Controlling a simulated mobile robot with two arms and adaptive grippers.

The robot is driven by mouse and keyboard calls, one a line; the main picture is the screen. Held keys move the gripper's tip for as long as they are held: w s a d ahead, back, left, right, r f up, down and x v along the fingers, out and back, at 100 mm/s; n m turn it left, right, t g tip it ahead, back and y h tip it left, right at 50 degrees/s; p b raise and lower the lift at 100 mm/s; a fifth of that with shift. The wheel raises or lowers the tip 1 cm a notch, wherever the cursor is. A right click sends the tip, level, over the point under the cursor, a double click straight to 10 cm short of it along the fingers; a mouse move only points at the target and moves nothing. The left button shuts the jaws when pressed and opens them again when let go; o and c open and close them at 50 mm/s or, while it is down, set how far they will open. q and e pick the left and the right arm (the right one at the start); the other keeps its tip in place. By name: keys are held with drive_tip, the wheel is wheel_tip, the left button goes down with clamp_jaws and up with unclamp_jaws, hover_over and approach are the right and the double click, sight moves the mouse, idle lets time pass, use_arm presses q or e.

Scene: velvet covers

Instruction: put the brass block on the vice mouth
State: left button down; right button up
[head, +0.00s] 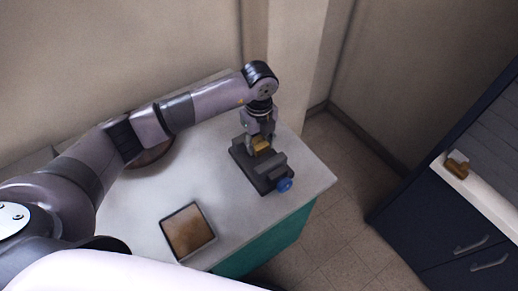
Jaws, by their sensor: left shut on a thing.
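The brass block (262,146) is a small golden block at the mouth of the dark vice (272,178). The vice has a blue knob at its front and stands near the right end of the white-topped table. My left gripper (261,138) points down over the vice and is shut on the brass block. The fingers partly hide the block, and I cannot tell whether it touches the vice. My right gripper is not in view.
A square tray (207,251) with a brown inside lies near the table's front edge. A round brown thing (154,155) is partly hidden behind my left arm. A dark cabinet (440,235) with a small brown thing (457,166) on it stands right, across open floor.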

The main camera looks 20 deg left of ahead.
sight(259, 159)
use_arm(q)
wheel_tip(259, 159, down, 4)
drive_tip(key=shift+r+p, duration=0.1)
drive_tip(key=shift+p, duration=0.25)
drive_tip(key=shift+f, duration=0.4)
drive_tip(key=shift+f, duration=0.1)
drive_tip(key=c, duration=1)
unclamp_jaws()
